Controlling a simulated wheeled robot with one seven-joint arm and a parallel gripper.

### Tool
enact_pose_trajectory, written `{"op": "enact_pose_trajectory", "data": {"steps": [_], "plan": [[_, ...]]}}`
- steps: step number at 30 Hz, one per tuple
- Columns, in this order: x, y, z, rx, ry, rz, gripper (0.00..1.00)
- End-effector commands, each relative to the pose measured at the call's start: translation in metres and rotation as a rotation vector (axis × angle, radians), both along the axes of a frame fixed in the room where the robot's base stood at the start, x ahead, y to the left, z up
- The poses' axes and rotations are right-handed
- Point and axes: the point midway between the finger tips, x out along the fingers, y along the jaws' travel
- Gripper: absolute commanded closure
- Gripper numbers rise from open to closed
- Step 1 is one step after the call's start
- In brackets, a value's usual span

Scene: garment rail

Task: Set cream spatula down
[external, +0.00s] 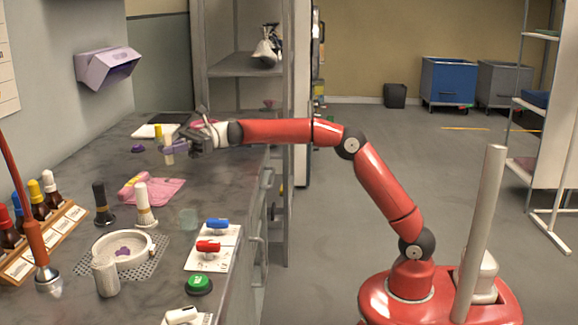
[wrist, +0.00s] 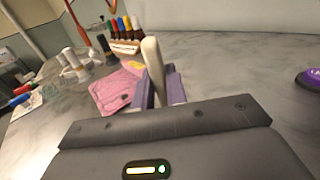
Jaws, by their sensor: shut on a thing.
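The cream spatula shows in the wrist view (wrist: 152,62) as a pale rounded handle standing up between my purple fingers. In the external view a pale end of it (external: 168,157) shows below the fingers. My gripper (external: 176,147) is over the far part of the grey counter (external: 135,236) and is shut on the spatula. In the wrist view my gripper (wrist: 160,88) hides the lower part of the spatula. I cannot tell whether the spatula touches the counter.
A pink cloth (external: 165,191) lies nearby on the counter. A purple button (external: 138,149) is to the left of my gripper. Dropper bottles in a wooden rack (external: 40,240), a white dish (external: 124,250) and switches (external: 208,246) stand nearer the camera. Bare counter surrounds the purple button.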

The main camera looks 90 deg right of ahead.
Motion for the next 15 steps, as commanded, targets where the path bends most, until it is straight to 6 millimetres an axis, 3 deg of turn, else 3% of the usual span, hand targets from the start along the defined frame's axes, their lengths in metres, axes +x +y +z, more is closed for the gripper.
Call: {"op": "enact_pose_trajectory", "data": {"steps": [15], "plan": [[0.0, 0.0, -0.011, 0.0, 0.001, -0.001, 1.0]]}}
